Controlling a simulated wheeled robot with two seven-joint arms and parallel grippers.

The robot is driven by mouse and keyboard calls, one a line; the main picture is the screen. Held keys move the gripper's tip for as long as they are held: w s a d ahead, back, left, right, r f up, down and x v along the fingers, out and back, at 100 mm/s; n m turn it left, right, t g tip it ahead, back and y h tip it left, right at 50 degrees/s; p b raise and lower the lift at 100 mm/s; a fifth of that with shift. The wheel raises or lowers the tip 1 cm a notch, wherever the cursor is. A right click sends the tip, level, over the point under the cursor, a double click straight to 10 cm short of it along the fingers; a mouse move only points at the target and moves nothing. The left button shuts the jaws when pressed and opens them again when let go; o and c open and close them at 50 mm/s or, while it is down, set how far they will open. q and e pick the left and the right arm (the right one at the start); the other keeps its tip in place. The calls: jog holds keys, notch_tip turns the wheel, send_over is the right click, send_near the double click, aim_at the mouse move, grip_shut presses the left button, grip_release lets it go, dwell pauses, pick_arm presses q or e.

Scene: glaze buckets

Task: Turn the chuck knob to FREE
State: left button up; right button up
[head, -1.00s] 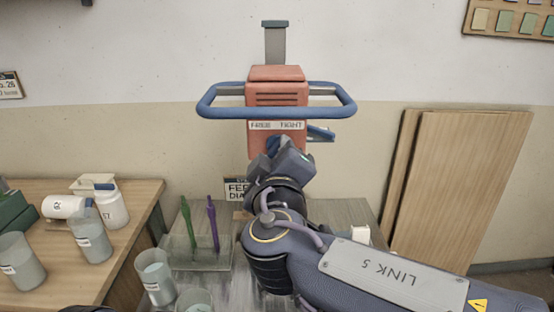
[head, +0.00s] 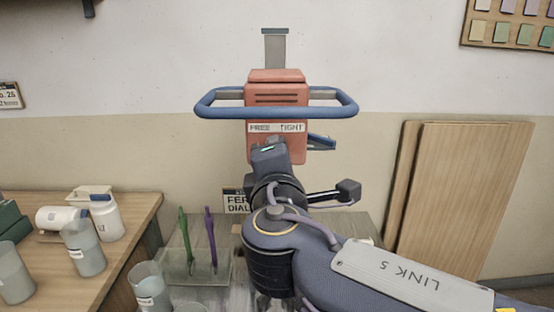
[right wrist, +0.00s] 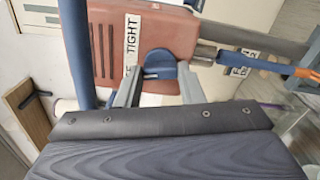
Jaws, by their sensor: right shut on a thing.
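The red mixer head (head: 277,98) with a blue ring handle (head: 277,113) hangs on the wall post. Its white label (head: 277,128) reads FREE on the left and TIGHT on the right. The blue chuck knob (right wrist: 160,66) shows below the label in the right wrist view. My right gripper (right wrist: 159,76) is shut on the knob, with one grey finger on each side of it. In the head view, my right gripper (head: 268,150) covers the knob, so I cannot tell which word it points to. My left gripper is not in view.
A blue lever (head: 320,142) sticks out from the mixer's right side, close to my gripper. Boards (head: 465,200) lean at right.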

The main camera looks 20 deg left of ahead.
jog(key=n+p, duration=0.1)
jog(key=n, duration=0.5)
dwell(0.6)
jog(key=o, duration=1)
jog(key=shift+s, duration=0.1)
jog(key=b+v, duration=0.1)
jog(key=v, duration=0.6)
jog(key=shift+s+d, duration=0.15)
jog(key=shift+s, duration=0.2)
